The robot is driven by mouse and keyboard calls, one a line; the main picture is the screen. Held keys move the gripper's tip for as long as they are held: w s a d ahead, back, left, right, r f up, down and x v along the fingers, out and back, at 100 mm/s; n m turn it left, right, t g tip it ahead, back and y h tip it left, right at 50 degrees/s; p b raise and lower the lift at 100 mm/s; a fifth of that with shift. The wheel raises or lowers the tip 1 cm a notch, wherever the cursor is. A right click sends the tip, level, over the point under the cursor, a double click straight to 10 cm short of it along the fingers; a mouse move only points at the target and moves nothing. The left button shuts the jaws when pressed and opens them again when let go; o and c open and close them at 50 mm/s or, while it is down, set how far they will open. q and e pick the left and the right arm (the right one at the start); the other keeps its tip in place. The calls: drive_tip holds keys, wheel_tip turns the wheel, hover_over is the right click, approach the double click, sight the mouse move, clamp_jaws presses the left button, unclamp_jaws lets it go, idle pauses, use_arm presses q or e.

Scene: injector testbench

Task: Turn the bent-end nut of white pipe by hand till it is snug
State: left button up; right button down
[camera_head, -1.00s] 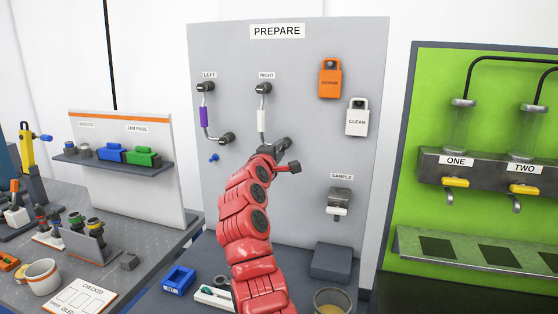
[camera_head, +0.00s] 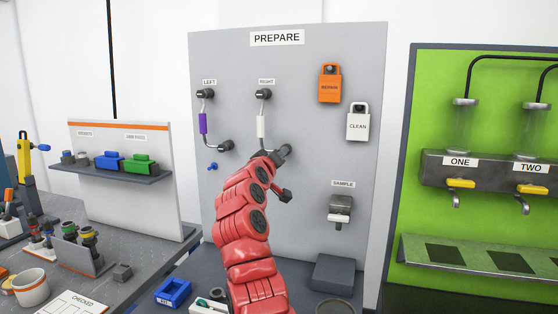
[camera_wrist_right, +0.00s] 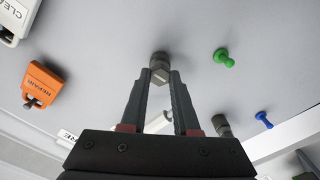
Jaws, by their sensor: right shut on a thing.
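The white pipe (camera_head: 261,126) is mounted under the RIGHT label on the grey board, its upper end in a dark fitting (camera_head: 263,94). Its lower, bent end is mostly hidden behind my right arm in the head view. In the right wrist view, the grey hexagonal bent-end nut (camera_wrist_right: 160,70) sits between the fingertips of my right gripper (camera_wrist_right: 159,79), which is shut on it. Part of the white pipe (camera_wrist_right: 160,122) shows between the fingers. In the head view my right gripper (camera_head: 278,157) is at the board. My left gripper is not in view.
The purple pipe (camera_head: 203,124) hangs to the left, its lower nut (camera_head: 226,145) close by. A blue knob (camera_head: 212,166) and a green knob (camera_wrist_right: 224,57) stick out of the board. Orange (camera_head: 330,84) and white (camera_head: 358,123) tags hang right.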

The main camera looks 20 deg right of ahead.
drive_tip(key=shift+m, duration=1.1)
drive_tip(key=c, duration=0.6)
unclamp_jaws()
drive_tip(key=shift+c, duration=0.2)
drive_tip(key=shift+s, duration=0.1)
drive_tip(key=b+v, duration=0.2)
drive_tip(key=v, duration=1.5)
drive_tip(key=shift+a, duration=0.15)
